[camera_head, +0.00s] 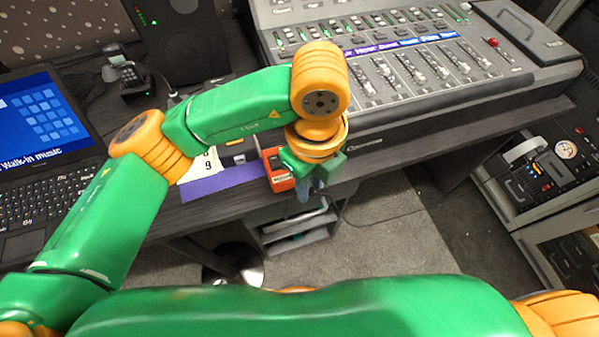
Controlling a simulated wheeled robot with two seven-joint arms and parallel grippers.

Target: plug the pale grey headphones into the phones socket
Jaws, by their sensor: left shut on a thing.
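My left gripper (307,187) points down at the front edge of the desk, close beside a small orange-red box (277,171) with a label on its front. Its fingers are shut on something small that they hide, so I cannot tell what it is. A pale grey band-shaped thing (523,150), which looks like the headphones, is at the equipment on the right. A thin dark cable (385,219) hangs below the desk, right of my left gripper. I cannot make out the phones socket. My right gripper is out of view.
A mixing desk (435,75) with several faders fills the upper right. A laptop (45,140) stands at the left, a black speaker (180,40) behind. A purple strip (222,183) lies along the desk edge. A grey shelf unit (300,235) stands below.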

